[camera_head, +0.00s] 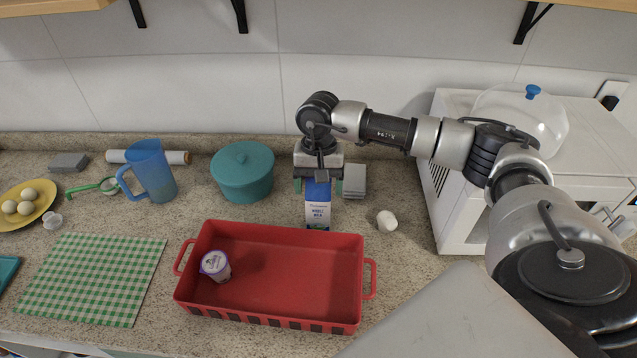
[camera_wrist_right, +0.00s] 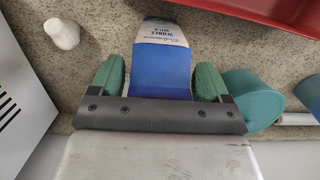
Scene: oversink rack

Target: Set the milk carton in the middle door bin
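The blue and white milk carton (camera_head: 318,208) stands on the counter behind the red tray. My right gripper (camera_head: 318,186) points down over its top, one finger on each side. In the right wrist view the carton (camera_wrist_right: 163,62) lies between the green finger pads of the gripper (camera_wrist_right: 158,80). The fingers are spread wide and look slightly apart from the carton's sides. The carton's top is partly hidden by the gripper. My left gripper is not in view. No middle door bin shows in either view.
The red tray (camera_head: 290,311) holds a small purple-lidded cup (camera_head: 215,265). A teal pot (camera_head: 243,172) and blue pitcher (camera_head: 151,170) stand left of the carton. A grey block (camera_head: 355,181), white shaker-like item (camera_head: 387,221) and white appliance (camera_head: 462,215) are to its right.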

